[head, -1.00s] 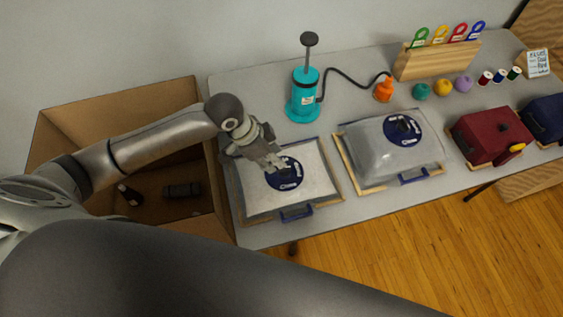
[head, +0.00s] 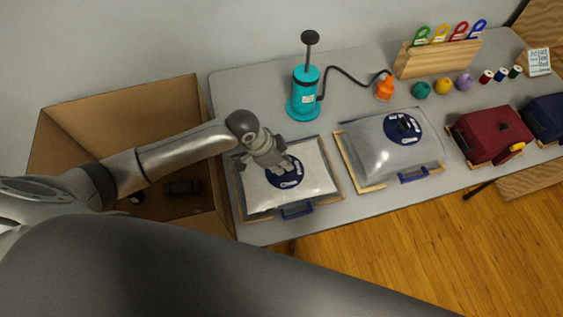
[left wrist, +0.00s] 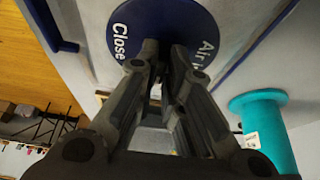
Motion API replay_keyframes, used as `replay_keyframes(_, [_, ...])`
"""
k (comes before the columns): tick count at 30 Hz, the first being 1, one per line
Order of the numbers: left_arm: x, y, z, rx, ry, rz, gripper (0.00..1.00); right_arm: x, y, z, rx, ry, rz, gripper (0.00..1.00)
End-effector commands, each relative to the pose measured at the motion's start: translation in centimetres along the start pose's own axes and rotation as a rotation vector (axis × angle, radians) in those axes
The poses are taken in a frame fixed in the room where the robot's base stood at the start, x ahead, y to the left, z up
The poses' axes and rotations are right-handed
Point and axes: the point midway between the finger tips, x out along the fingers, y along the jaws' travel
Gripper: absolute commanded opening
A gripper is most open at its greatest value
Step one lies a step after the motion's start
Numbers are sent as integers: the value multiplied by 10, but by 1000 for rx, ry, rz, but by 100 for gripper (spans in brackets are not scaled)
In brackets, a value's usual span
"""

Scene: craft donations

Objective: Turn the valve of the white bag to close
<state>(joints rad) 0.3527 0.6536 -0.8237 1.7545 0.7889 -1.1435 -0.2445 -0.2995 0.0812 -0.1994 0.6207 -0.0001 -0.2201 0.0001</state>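The white bag (head: 318,178) lies puffed on a wood-edged base at the near left of the table. Its round blue valve dial (head: 287,181) is partly covered by my left gripper (head: 283,173), which points down at it. In the left wrist view the dial (left wrist: 112,12) shows the words "Close" at left and "Air" at right. There my left gripper (left wrist: 165,48) has its two fingers apart by a narrow gap, with tips over the dial's centre. The valve's knob is hidden by the fingers. My right gripper is out of view.
A grey bag (head: 375,160) with a similar dial is to the right. A teal pump (head: 304,92) with a hose and orange nozzle (head: 385,90) stands behind. A dark red bag (head: 487,140) is farther right. A large cardboard box (head: 120,98) is at left.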

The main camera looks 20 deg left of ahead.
Motion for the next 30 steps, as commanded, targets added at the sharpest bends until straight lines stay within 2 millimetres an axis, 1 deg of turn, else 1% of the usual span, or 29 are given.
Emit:
replay_keyframes(8, [0,0,0,5,-1,2,0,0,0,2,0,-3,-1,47])
replay_keyframes(14, [0,-1,1,49,-2,21,0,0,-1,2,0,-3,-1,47])
replay_keyframes(20, [0,-3,0,161,-1,67,0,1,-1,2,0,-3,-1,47])
replay_keyframes(30, [2,-6,-1,450,0,187,0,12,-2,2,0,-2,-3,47])
